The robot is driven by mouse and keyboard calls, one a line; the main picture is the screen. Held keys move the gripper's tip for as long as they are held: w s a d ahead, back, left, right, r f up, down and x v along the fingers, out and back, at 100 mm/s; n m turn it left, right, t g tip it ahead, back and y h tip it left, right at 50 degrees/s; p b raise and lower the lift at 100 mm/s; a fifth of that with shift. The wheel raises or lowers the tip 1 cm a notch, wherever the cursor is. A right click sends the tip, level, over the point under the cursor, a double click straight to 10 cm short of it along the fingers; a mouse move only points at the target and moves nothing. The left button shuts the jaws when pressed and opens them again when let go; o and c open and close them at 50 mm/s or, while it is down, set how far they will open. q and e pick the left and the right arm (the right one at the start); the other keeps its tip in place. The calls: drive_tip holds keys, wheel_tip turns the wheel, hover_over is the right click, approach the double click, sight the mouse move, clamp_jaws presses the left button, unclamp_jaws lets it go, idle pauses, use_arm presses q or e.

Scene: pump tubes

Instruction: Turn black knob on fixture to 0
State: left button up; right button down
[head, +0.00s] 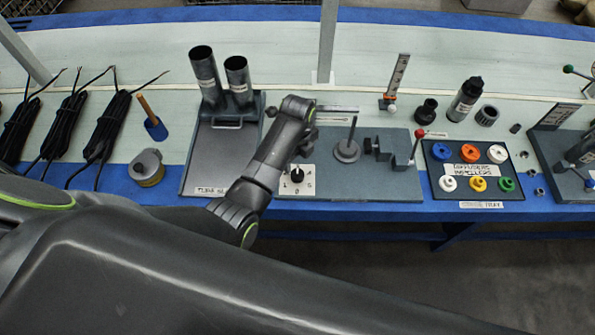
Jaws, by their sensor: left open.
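The black knob (297,174) sits on a small white label plate (297,187) near the front left of the grey fixture (375,185). The plate carries small marks at the left, the right and the bottom; the bottom one looks like 0. I cannot tell which mark the knob points to. My left arm reaches in from the left, and its gripper (304,148) is just behind and above the knob. The left gripper is open. Its fingers are small and partly hidden by the wrist, and I see no contact with the knob. My right gripper is out of view.
On the fixture stand a round disc with a rod (347,150) and a grey clamp with a red-tipped lever (394,152). Left is a tray with two dark tubes (205,75). Right is a black board (436,185) with coloured rings. The blue table edge runs in front.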

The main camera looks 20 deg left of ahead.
sight(297, 174)
use_arm(q)
wheel_tip(297, 174, down, 8)
drive_tip(key=shift+b, duration=0.55)
drive_tip(key=shift+c, duration=0.2)
drive_tip(key=c, duration=0.9)
drive_tip(key=shift+c, duration=0.2)
